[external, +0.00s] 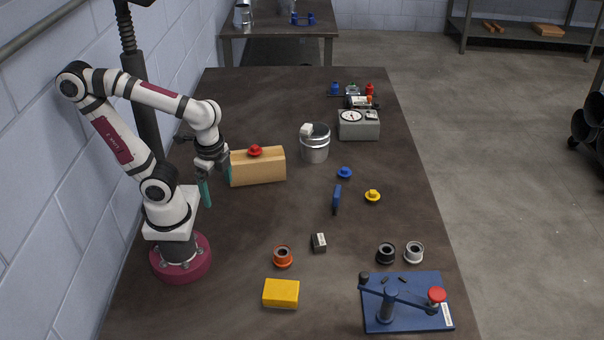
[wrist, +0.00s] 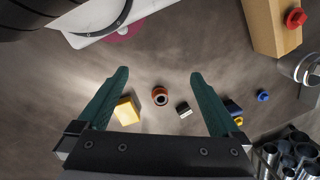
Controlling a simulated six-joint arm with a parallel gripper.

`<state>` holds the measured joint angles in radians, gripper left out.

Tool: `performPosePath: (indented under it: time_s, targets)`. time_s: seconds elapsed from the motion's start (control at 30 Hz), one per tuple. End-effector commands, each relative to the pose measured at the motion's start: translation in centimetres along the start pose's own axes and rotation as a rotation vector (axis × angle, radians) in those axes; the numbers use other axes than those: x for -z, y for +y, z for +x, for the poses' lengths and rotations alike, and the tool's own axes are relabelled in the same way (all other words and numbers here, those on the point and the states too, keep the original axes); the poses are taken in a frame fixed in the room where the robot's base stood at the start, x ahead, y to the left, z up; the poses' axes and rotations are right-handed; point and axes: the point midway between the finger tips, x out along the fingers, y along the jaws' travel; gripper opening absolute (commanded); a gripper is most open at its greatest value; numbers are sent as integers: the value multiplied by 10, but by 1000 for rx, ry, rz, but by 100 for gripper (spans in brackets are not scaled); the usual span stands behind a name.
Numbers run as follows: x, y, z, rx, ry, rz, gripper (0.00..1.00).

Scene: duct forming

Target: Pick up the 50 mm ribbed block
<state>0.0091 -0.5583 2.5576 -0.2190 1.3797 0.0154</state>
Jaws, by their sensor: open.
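A small dark grey block (external: 319,242) with a pale side lies on the table right of the orange ring. It also shows in the wrist view (wrist: 184,110), between my fingers in the picture but far below them. It is too small for me to make out ribs. A yellow block (external: 281,293) lies nearer the front; the wrist view shows it beside my left finger (wrist: 127,109). My gripper (external: 217,192) is open and empty, with teal fingers, raised above the table left of the wooden block. Its fingers also show in the wrist view (wrist: 158,72).
An orange ring (external: 283,256) stands near the dark block. A wooden block (external: 262,169) with a red knob (external: 255,150) is close to my gripper. A metal can (external: 314,148) stands behind. A blue lever fixture (external: 408,316) is at front right. The table's left front is clear.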

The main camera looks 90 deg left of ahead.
Motion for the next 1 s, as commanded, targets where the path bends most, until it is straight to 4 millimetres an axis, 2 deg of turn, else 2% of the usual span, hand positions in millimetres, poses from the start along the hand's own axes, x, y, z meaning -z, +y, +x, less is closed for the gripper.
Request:
performPosePath:
  time_s: [0.03,0.13,0.43,0.47,0.57,0.67,0.77,0.8,0.9,1.0]
  targets:
    - [-1,1,1,1,-1,-6,100]
    - [-1,1,1,0,-2,-5,82]
    - [1,0,0,-13,-9,-26,81]
    - [4,-1,-2,-32,-19,-59,81]
    - [30,-11,-9,-172,-86,-306,81]
    - [74,-41,-6,-394,-195,-696,81]
    - [114,-87,18,-629,-313,-1078,81]
    - [126,-108,34,-725,-363,-1221,81]
    - [143,-159,80,-961,-479,-1533,81]
    - [143,-197,124,-1158,-572,-1748,81]
